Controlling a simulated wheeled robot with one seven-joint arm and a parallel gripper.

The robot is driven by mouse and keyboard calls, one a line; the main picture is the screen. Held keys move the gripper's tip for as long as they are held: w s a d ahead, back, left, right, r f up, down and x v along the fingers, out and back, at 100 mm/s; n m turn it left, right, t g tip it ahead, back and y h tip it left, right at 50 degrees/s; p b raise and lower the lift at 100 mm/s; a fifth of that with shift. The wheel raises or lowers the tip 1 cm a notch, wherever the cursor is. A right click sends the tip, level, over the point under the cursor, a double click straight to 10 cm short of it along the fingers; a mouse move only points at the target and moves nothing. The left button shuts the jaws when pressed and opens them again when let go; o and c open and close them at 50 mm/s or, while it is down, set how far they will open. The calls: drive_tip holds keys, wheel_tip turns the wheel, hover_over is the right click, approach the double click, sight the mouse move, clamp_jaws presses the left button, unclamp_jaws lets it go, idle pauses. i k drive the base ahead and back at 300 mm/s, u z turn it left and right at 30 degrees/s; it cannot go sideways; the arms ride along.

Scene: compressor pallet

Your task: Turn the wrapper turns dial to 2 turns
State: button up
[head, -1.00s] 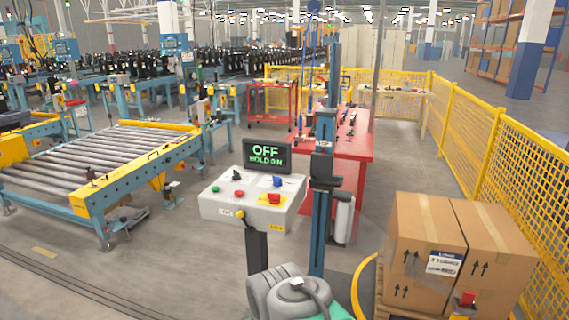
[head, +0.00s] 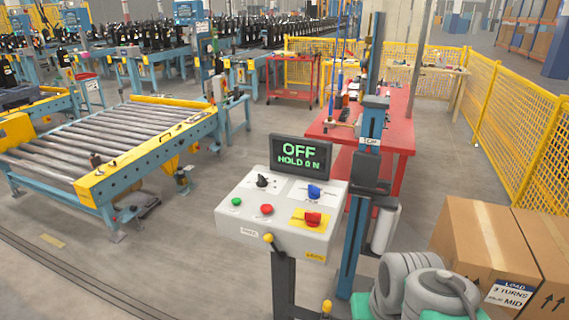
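The wrapper control box (head: 248,228) is a pale panel on a dark post, near the middle of the head view. A black knob (head: 262,181) sits at its upper left and a blue knob (head: 313,191) at its upper right. Their scale marks are too small to read, so I cannot tell which is the turns dial or its setting. A green button (head: 236,201), a red button (head: 267,209) and a red switch (head: 312,218) on a yellow plate are nearer the front. The display (head: 300,156) reads "OFF" and "HOLD 0 N". My gripper is not in view.
A blue mast (head: 362,205) stands right of the box, with a red table (head: 395,130) behind. Cartons (head: 470,235) at lower right carry a label (head: 511,293) reading "LOAD 3 TURNS MID". A roller conveyor (head: 95,145) is left, with open floor between it and the box.

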sight(261, 183)
drive_tip(key=u, duration=0.2)
drive_tip(key=i, duration=0.75)
drive_tip(key=u, duration=1.05)
drive_tip(key=i, duration=0.45)
drive_tip(key=u, duration=0.5)
